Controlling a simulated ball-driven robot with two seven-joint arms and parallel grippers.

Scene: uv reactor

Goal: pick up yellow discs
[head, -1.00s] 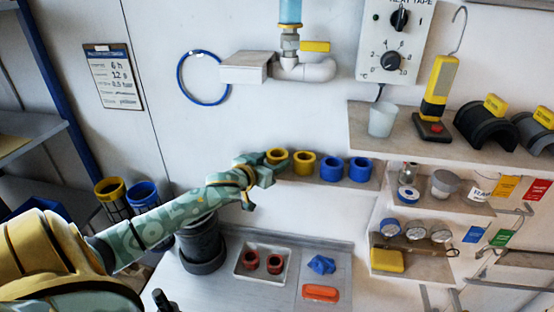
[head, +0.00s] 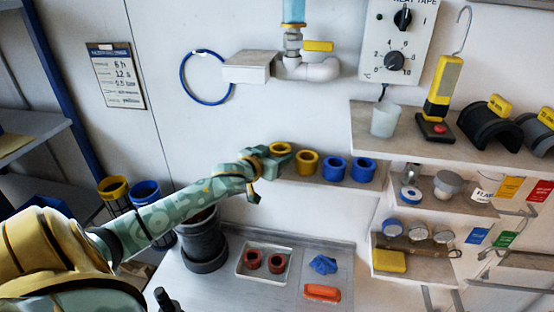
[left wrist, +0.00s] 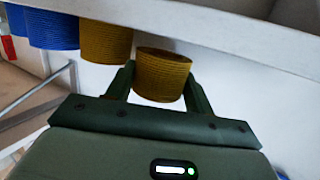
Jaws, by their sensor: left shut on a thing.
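My left gripper (head: 272,163) is shut on a yellow ring-shaped disc (head: 281,148) at the left end of a small wall shelf (head: 335,182). In the left wrist view this disc (left wrist: 163,75) sits between the two fingers and appears a little off the shelf. A second yellow disc (head: 307,162) stands on the shelf just to its right; it also shows in the left wrist view (left wrist: 105,42). My right gripper is not in view.
Two blue rings (head: 335,168) (head: 363,170) stand further right on the shelf. Below are a black pot (head: 204,245) and a white tray (head: 246,277) with two dark red rings (head: 253,260). Yellow-rimmed (head: 111,188) and blue-rimmed (head: 145,194) baskets stand at left.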

